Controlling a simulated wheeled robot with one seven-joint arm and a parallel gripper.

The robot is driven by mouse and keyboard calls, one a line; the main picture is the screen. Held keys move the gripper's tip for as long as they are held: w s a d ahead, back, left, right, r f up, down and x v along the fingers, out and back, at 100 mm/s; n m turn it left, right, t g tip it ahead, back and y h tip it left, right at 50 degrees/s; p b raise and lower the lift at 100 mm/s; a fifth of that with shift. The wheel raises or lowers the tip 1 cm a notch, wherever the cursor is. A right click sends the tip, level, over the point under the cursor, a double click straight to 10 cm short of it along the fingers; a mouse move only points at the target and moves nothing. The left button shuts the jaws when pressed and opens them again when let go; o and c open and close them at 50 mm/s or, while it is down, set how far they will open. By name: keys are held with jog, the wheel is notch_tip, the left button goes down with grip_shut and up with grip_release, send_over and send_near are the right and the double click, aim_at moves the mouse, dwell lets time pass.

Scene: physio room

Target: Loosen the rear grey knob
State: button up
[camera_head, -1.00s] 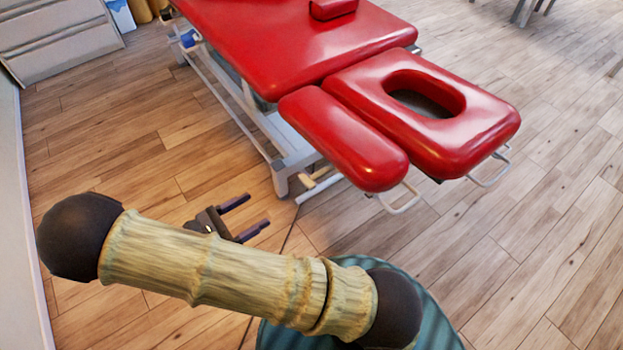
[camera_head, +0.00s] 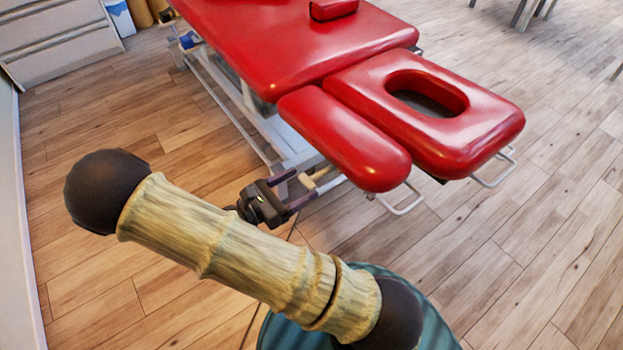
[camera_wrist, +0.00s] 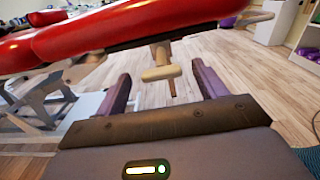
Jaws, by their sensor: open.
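The red treatment table (camera_head: 285,45) fills the upper middle of the head view, with a padded arm rest (camera_head: 345,140) at its near end. In the wrist view a pale T-shaped knob or handle (camera_wrist: 161,73) hangs on a short stem below the red pad (camera_wrist: 120,28). I cannot tell for sure that it is the rear grey knob. My gripper (camera_head: 298,187) is open and empty, just left of the arm rest's near end. In the wrist view its fingers (camera_wrist: 160,75) point toward the pale knob, which appears between them and beyond the tips. No other knob shows clearly in the head view.
The table's white metal frame (camera_head: 290,150) stands left of the arm rest. Thin metal loops (camera_head: 403,204) stick out below the pads. A drawer cabinet (camera_head: 60,40) stands at the upper left.

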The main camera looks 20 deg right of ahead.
aim_at(321, 174)
jog(key=x, duration=0.4)
jog(key=shift+w+d+b, duration=0.1)
jog(key=shift+d+b, duration=0.15)
jog(key=shift+b, duration=0.15)
jog(key=c, duration=1)
